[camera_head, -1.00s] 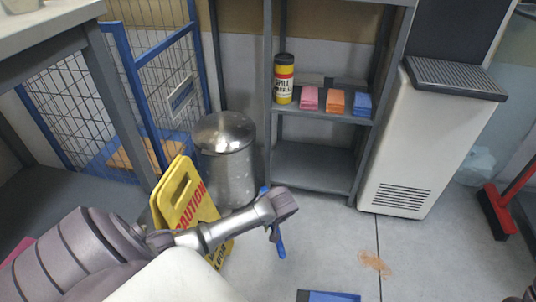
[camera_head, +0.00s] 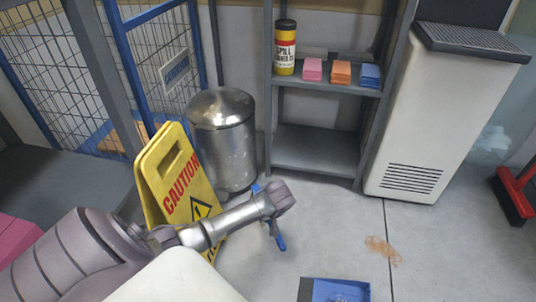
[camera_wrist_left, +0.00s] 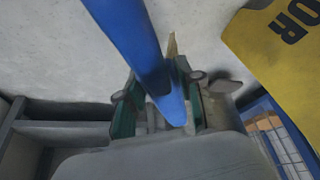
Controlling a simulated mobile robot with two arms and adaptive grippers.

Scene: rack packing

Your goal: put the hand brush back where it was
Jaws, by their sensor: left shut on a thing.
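My left gripper (camera_wrist_left: 160,108) is shut on the blue hand brush (camera_wrist_left: 135,40), whose long blue part crosses the wrist view from the top. In the head view, the left gripper (camera_head: 272,205) is above the floor beside the caution sign. Blue ends of the brush (camera_head: 279,238) show below and behind it, and the rest is hidden. A blue dustpan-like tray (camera_head: 322,290) lies on the floor at the bottom edge, partly cut off and apart from the brush. My right gripper is not in view.
The yellow caution sign (camera_head: 172,180) stands close behind my left arm. A metal bin (camera_head: 224,135), a grey shelf rack (camera_head: 318,150) and a white machine (camera_head: 415,130) stand behind. An orange spill (camera_head: 383,249) marks otherwise clear floor. A red broom (camera_head: 513,193) is at right.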

